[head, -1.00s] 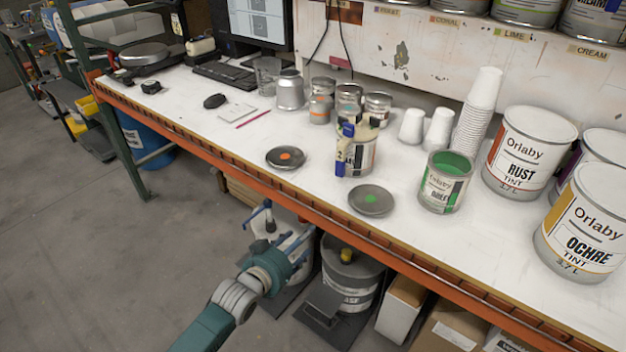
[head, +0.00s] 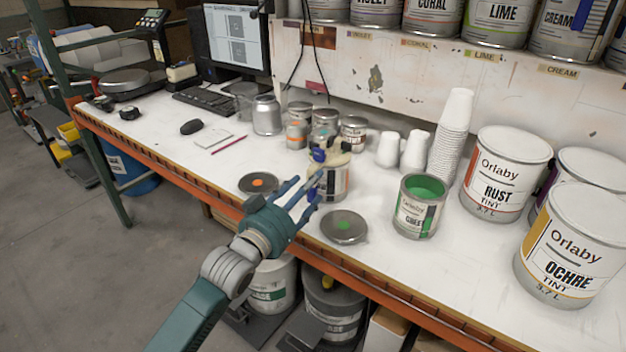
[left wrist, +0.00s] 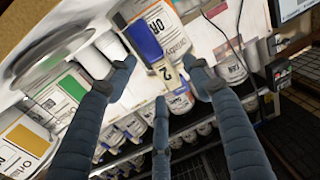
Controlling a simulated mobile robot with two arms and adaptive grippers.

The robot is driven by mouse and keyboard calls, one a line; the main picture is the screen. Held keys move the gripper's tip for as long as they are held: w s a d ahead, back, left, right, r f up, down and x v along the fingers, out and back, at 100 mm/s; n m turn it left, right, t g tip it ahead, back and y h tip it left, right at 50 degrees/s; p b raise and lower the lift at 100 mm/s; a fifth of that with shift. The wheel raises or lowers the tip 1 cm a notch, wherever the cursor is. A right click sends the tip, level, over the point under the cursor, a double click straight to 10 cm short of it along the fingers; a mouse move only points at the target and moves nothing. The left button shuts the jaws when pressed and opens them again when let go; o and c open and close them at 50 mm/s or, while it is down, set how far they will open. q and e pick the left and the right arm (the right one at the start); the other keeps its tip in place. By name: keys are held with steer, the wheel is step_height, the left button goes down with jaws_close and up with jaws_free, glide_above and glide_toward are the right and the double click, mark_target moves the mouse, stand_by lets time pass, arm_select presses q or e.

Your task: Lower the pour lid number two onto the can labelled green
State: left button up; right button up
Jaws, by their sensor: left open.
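The pour lid number two (head: 333,147), pale with blue parts, sits on a small can (head: 333,182) in the middle of the bench. In the left wrist view its blue part (left wrist: 143,40) and a tag with a 2 (left wrist: 166,73) show before a can lettered "OR". The green can (head: 418,207) stands open to the right, green paint showing inside. My left gripper (head: 308,194) is open and empty, just in front of and left of the lidded can, its fingers partly covering it. Contact cannot be told. My right gripper is not in view.
A flat lid with a green dot (head: 344,227) lies near the front edge; one with an orange dot (head: 258,184) lies left. Stacked white cups (head: 452,140) and large tint cans (head: 505,172) stand right. Small cans (head: 324,124) stand behind the lidded can.

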mark_target(314, 173)
arm_select(q)
steer(key=shift+x, duration=1.85)
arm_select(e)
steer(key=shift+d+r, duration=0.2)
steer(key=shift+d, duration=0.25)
arm_select(q)
jaws_close()
steer(key=c, duration=1)
jaws_free()
steer(key=shift+c, duration=0.2)
jaws_close()
steer(key=shift+r, duration=0.1)
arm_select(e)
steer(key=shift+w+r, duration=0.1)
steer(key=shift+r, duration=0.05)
arm_select(q)
steer(key=shift+r+p, duration=0.1)
steer(key=shift+p, duration=0.25)
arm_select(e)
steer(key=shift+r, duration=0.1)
arm_select(q)
steer(key=shift+r+p, duration=0.3)
steer(key=shift+p, duration=0.05)
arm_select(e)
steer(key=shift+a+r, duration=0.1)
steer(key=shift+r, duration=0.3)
